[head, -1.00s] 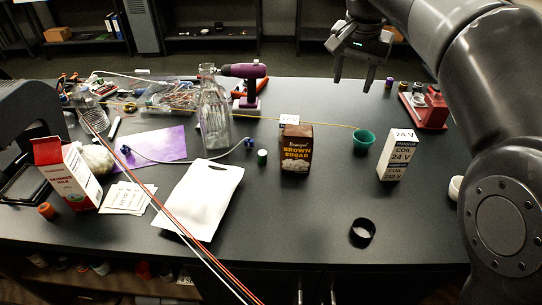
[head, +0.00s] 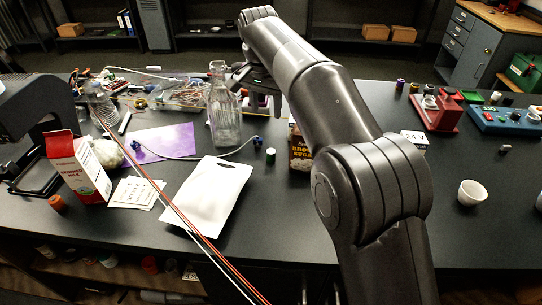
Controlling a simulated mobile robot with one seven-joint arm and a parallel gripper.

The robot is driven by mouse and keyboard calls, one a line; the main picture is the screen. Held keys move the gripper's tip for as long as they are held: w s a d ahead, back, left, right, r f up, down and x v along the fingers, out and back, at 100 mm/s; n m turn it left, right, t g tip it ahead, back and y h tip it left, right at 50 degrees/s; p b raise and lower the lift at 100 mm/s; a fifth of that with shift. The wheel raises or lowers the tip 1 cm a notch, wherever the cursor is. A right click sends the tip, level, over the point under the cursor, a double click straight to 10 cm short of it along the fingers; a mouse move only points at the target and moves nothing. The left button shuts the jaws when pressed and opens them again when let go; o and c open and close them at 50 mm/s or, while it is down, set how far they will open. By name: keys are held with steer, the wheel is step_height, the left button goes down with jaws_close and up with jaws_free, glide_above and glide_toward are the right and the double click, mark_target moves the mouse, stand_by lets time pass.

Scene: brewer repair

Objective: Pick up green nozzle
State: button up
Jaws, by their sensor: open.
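I cannot tell for certain which thing is the green nozzle. A small dark green cylinder with a pale top (head: 270,156) stands on the black table, left of the partly hidden brown sugar bag (head: 299,152). The green cup seen earlier is hidden behind my arm. My gripper (head: 262,100) is open, beside and behind the clear glass bottle (head: 223,118), above and beyond the small green cylinder. I see nothing held in it, though it is partly hidden.
A white bag (head: 208,195), a purple sheet (head: 160,142) and a milk carton (head: 78,168) lie or stand at the left. Red and white rods cross the front left. A white bowl (head: 472,193), a red stand (head: 440,111) and a blue box (head: 505,119) are at the right.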

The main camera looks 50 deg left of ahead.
glide_above(271, 151)
steer(key=s, duration=0.1)
step_height(271, 151, down, 10)
steer(key=shift+a, duration=0.1)
steer(key=f, duration=0.5)
steer(key=shift+w+f, duration=0.3)
steer(key=shift+w, duration=0.1)
steer(key=c, duration=1.1)
